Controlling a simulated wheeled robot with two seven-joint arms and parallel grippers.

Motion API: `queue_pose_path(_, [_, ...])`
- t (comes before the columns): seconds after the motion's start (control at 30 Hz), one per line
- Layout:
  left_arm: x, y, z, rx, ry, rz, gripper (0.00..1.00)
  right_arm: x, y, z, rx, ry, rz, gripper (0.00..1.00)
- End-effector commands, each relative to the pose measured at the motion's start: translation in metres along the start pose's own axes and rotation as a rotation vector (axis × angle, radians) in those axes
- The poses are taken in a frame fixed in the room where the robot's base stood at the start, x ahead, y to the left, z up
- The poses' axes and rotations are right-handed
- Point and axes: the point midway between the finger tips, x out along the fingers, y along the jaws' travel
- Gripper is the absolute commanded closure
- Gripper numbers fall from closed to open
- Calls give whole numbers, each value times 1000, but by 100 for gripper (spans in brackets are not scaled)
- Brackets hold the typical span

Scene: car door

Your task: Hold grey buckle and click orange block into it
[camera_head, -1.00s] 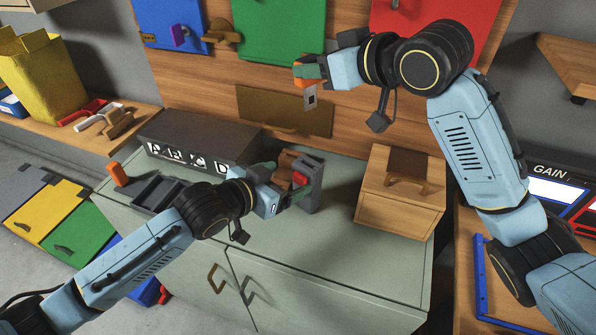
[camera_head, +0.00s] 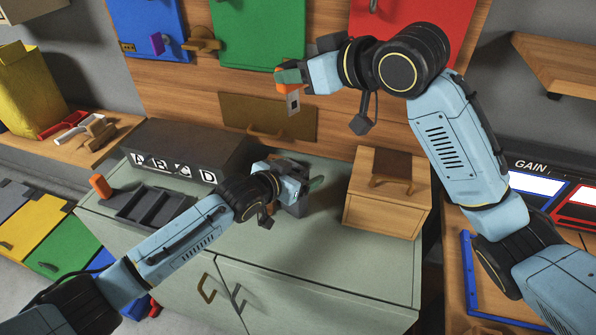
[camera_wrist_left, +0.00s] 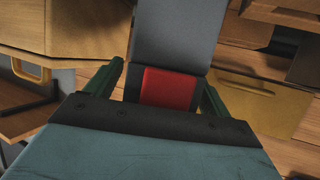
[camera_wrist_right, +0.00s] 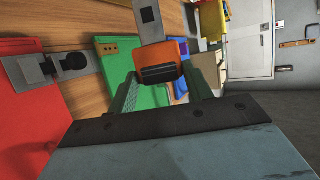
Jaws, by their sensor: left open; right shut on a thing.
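The grey buckle (camera_wrist_left: 178,38) with a red button (camera_wrist_left: 168,90) stands on the green-grey cabinet top. In the head view the buckle (camera_head: 297,203) is partly hidden by my left gripper (camera_head: 304,187). My left gripper is open, its fingers on either side of the buckle; in the left wrist view (camera_wrist_left: 160,92) I cannot tell whether they touch it. My right gripper (camera_head: 288,77) is shut on the orange block (camera_wrist_right: 160,60), raised above and behind the buckle. The block (camera_head: 284,84) has a metal tongue with a dark slot (camera_head: 293,102) pointing downward in the head view.
A dark lettered box (camera_head: 190,155) and a dark tray (camera_head: 150,205) stand left on the cabinet top (camera_head: 330,258). A wooden box (camera_head: 385,205) stands right. A wooden back panel (camera_head: 335,70) with coloured doors rises behind. The front right of the top is clear.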

Motion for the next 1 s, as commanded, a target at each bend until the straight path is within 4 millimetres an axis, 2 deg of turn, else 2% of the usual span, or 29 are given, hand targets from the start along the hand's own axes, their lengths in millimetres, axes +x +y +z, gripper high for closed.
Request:
queue_pose_path(0.13, [0,0,0,0,0,0,18,0,0,0,0,1,0,73])
queue_pose_path(0.57, [0,0,0,0,0,0,74,0,0,0,0,1,0,73])
queue_pose_path(0.6, [0,0,0,0,0,0,38,0,0,0,0,1,0,73])
queue_pose_path(0.7, [0,0,0,0,0,0,25,0,0,0,0,1,0,73])
queue_pose_path(0.77, [0,0,0,0,0,0,18,0,0,0,0,1,0,73])
queue_pose_path(1.0, [0,0,0,0,0,0,18,0,0,0,0,1,0,73])
